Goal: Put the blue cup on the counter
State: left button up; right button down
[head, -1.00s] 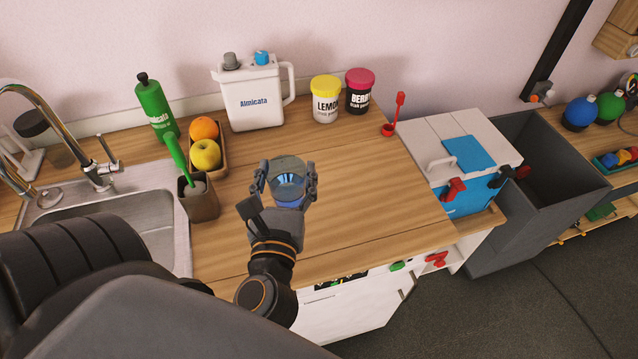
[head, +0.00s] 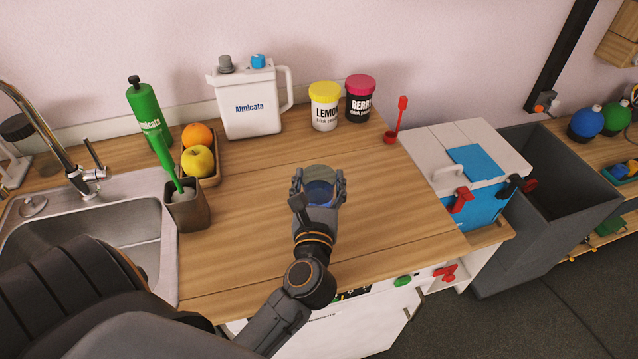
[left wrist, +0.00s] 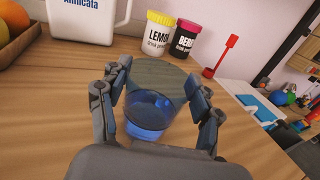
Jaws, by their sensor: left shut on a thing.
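The blue cup (head: 319,190) is a clear blue, see-through cup. My left gripper (head: 319,188) is shut on it, with a finger on each side. The cup also shows in the left wrist view (left wrist: 150,112), between the two fingers. It is over the wooden counter (head: 250,235), near the middle of its width. I cannot tell whether the cup's base touches the counter. My right gripper is not in view.
A white jug (head: 247,100), a yellow-lidded lemon tub (head: 324,108) and a pink-lidded berry tub (head: 360,98) stand along the wall. A brush holder (head: 188,208) and fruit tray (head: 212,170) are left, beside the sink (head: 120,235). Counter around the cup is clear.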

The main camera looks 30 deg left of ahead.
pick_arm(q)
jog(key=shift+f, duration=0.25)
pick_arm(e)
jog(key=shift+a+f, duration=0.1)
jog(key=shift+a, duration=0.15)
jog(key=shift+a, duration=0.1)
pick_arm(q)
jog(key=shift+f, duration=0.15)
jog(key=o, duration=1.4)
jog(key=shift+c, duration=0.2)
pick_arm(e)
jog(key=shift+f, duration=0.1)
